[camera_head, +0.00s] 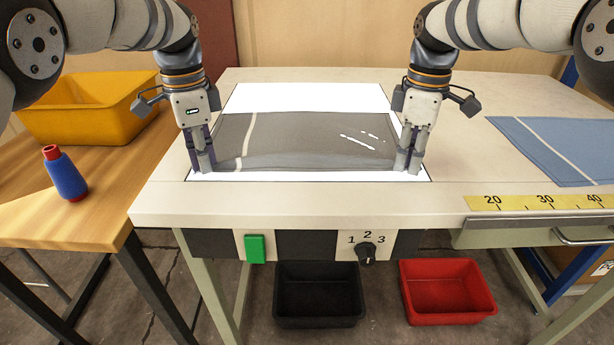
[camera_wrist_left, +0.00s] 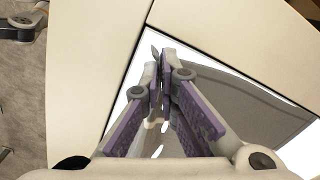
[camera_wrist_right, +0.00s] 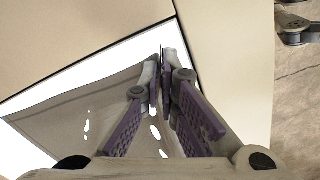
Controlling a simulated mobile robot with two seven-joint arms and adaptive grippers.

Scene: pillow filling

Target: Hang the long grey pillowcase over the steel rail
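The long grey pillowcase (camera_head: 290,138) lies across a bright white panel (camera_head: 305,98) set in the table, with a pale stripe near its left end and white patches at its right. My left gripper (camera_head: 204,170) points down at its near left corner; its fingertips (camera_wrist_left: 162,65) close together at the cloth's edge. My right gripper (camera_head: 408,170) is at the near right corner, fingertips (camera_wrist_right: 163,65) also together. Both look shut on the cloth, though the pinched fabric is mostly hidden. The near edge bows slightly between them. A steel bar (camera_head: 535,219) runs along the table front at right.
A blue cloth (camera_head: 560,150) and a yellow ruler (camera_head: 520,202) lie at right. A yellow bin (camera_head: 85,110) and a blue-red spool (camera_head: 66,178) stand on the left wooden table. Black (camera_head: 318,320) and red (camera_head: 447,316) bins sit below.

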